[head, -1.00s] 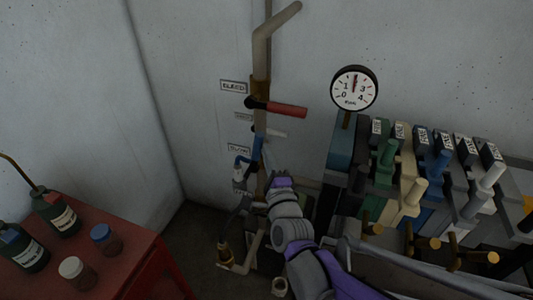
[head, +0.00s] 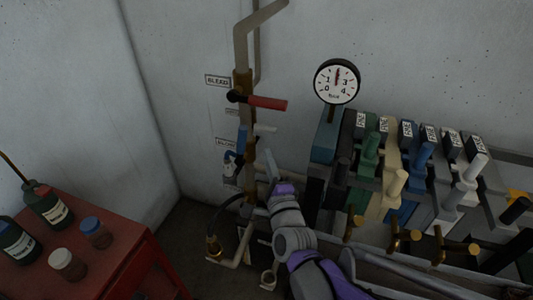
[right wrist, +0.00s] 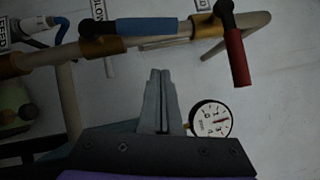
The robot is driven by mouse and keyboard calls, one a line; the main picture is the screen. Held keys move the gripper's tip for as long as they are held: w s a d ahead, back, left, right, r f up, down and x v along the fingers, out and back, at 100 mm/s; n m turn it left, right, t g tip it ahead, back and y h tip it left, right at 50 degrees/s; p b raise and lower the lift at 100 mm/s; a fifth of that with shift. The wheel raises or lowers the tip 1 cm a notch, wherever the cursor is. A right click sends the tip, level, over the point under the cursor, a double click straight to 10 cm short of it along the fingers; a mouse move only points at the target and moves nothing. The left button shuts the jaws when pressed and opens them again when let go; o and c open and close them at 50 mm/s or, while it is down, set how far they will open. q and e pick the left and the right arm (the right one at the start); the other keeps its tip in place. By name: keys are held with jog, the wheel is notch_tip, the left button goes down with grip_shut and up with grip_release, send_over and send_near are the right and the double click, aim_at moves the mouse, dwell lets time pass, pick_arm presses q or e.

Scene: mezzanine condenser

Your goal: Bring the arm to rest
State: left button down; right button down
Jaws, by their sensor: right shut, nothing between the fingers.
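My right gripper (head: 273,168) is shut and empty. It stands in front of the wall, just right of the vertical pipe (head: 249,165). In the right wrist view its two grey fingers (right wrist: 158,78) are together, apart from the pipe and handles behind them. The blue handle (head: 242,138) lies along the pipe; it also shows in the right wrist view (right wrist: 150,27). The red handle (head: 266,103) sticks out across the pipe, and it also shows in the right wrist view (right wrist: 237,57). My left gripper is not in view.
A round gauge (head: 337,82) stands right of the pipe. A row of coloured valve blocks with levers (head: 400,165) fills the right side. A red table (head: 125,262) with bottles and jars stands at lower left. Bare floor lies between table and pipe.

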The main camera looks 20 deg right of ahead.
jog(key=s, duration=0.7)
jog(key=shift+s+a+f, duration=0.4)
jog(key=shift+a+f, duration=0.05)
jog(key=s+a+f+n+g+y, duration=0.1)
jog(key=s+f+n+g, duration=0.25)
jog(key=f+n, duration=0.3)
jog(key=s+f+n+g+y, duration=0.1)
jog(key=s+f+n+g, duration=0.1)
jog(key=f+n+g, duration=0.45)
jog(key=s+d+f+n+g, duration=0.2)
jog(key=s+n, duration=0.2)
jog(key=s, duration=0.1)
jog(key=s+d+f+n+g+h, duration=0.1)
jog(key=s+d+f+n+g, duration=0.1)
jog(key=s+n, duration=0.2)
jog(key=shift+s+d+f+h, duration=0.2)
jog(key=shift+s+f+h, duration=0.15)
jog(key=shift+s, duration=0.35)
jog(key=shift+f, duration=0.1)
